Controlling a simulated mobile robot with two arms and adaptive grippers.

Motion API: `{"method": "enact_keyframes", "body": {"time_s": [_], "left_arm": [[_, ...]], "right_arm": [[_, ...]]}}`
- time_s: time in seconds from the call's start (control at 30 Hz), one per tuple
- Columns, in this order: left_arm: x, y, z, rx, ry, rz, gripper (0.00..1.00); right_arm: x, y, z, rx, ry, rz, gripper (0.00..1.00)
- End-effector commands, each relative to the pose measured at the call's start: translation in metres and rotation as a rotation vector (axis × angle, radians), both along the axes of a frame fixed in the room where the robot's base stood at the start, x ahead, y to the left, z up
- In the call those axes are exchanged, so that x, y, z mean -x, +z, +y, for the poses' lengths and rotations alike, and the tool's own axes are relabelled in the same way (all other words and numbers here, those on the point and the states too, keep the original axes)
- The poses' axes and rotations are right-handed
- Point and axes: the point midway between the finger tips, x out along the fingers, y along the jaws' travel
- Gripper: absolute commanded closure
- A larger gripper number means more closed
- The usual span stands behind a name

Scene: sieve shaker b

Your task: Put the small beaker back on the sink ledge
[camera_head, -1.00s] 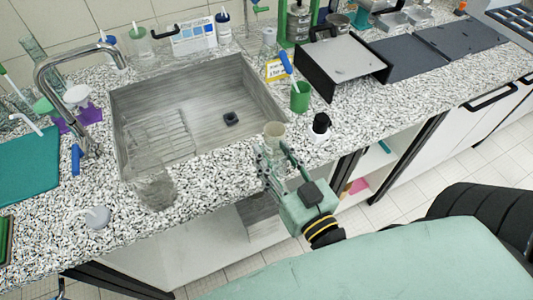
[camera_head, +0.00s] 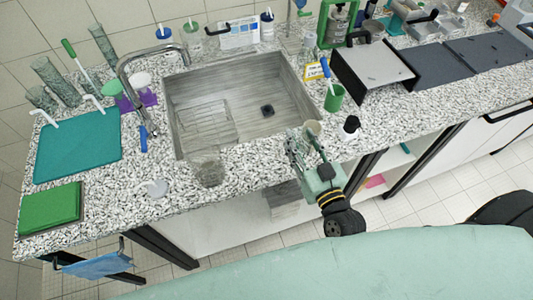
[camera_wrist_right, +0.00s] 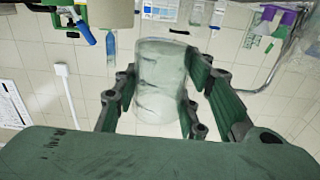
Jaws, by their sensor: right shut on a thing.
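My right gripper (camera_head: 303,146) is shut on the small beaker (camera_head: 313,129) at the front right corner of the sink (camera_head: 240,93). The clear beaker also shows between the green fingers in the right wrist view (camera_wrist_right: 160,75). It looks upright there. The granite sink ledge (camera_head: 258,170) runs along the front of the basin, just left of my gripper. I cannot tell whether the beaker touches the counter. My left gripper is out of view.
A larger glass beaker (camera_head: 208,170) stands at the sink's front left. A black-capped bottle (camera_head: 349,128) and a green cup (camera_head: 334,97) stand close right of my gripper. The tap (camera_head: 150,90) is at the basin's left. The front ledge between larger beaker and gripper is clear.

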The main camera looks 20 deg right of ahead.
Motion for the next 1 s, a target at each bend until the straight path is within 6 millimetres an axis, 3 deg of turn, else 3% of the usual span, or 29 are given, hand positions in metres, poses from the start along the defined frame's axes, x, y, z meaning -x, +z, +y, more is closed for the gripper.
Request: {"method": "enact_keyframes", "body": {"time_s": [0.03, 0.1, 0.4, 0.63, 0.9, 1.0], "left_arm": [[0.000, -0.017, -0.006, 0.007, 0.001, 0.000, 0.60], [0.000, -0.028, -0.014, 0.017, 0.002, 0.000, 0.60], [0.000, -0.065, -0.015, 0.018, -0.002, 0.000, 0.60], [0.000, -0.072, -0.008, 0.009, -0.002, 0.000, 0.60], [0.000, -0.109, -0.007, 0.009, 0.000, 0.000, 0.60], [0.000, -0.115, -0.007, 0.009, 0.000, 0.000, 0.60]], "right_arm": [[-0.008, -0.015, 0.010, -0.008, -0.001, -0.003, 0.90], [-0.019, -0.026, 0.023, -0.008, -0.001, -0.004, 0.90], [-0.055, -0.057, 0.067, -0.004, 0.000, -0.002, 0.90], [-0.060, -0.063, 0.075, 0.000, 0.001, 0.000, 0.90], [-0.060, -0.096, 0.074, -0.001, 0.000, 0.000, 0.90], [-0.060, -0.101, 0.074, 0.000, 0.000, 0.000, 0.90]]}}
